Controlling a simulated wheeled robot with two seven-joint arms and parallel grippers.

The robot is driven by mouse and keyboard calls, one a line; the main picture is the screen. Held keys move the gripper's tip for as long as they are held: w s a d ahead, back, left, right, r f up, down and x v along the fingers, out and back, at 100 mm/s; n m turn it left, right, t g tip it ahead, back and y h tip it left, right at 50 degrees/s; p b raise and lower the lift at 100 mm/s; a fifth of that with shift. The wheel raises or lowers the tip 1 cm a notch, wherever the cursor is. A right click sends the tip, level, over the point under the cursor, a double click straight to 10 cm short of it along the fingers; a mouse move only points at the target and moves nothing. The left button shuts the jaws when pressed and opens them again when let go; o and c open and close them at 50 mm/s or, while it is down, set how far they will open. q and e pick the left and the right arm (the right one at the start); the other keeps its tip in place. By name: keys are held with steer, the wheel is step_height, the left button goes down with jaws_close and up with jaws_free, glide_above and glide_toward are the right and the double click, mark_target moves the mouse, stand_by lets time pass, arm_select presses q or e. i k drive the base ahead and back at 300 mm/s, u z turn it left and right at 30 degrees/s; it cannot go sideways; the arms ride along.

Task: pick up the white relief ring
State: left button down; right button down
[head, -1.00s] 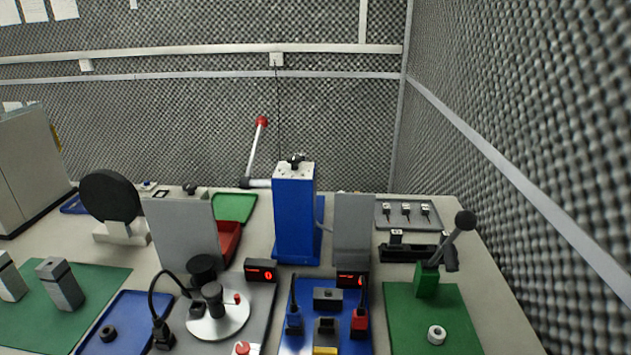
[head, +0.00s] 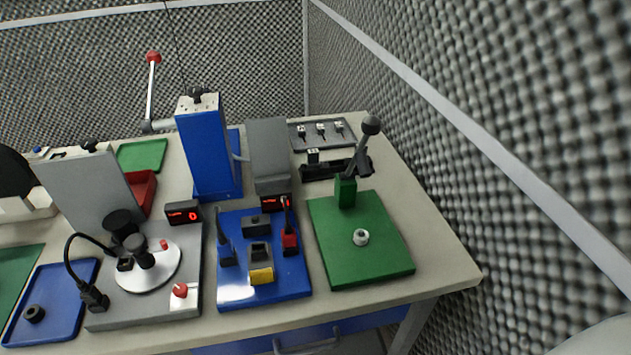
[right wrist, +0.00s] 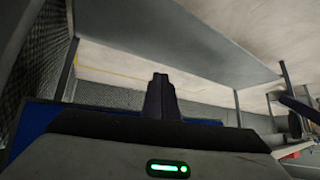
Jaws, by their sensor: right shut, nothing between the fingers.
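The white relief ring (head: 361,237) is a small pale ring with a dark hole. It sits on the green board (head: 375,265) at the right end of the table in the head view, in front of a green block carrying a black-knobbed lever (head: 360,150). My right gripper (right wrist: 160,82) shows only in the right wrist view, its dark fingers together and empty. It points toward the far wall and a grey overhead panel, with no ring in that view. My left gripper is in neither view.
Left of the green board lies a blue board (head: 235,290) with dark and red plugs and a yellow piece. A tall blue press (head: 208,150) stands behind. The table's right edge and a foam wall (head: 500,100) bound the right side. Bare tabletop surrounds the green board's front.

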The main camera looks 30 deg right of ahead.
mark_target(358, 241)
steer(key=z, duration=0.25)
steer(key=k, duration=0.35)
steer(key=z, duration=0.7)
steer(key=i, duration=0.5)
steer(key=z, duration=0.25)
steer(key=k, duration=0.4)
steer(key=u, duration=0.1)
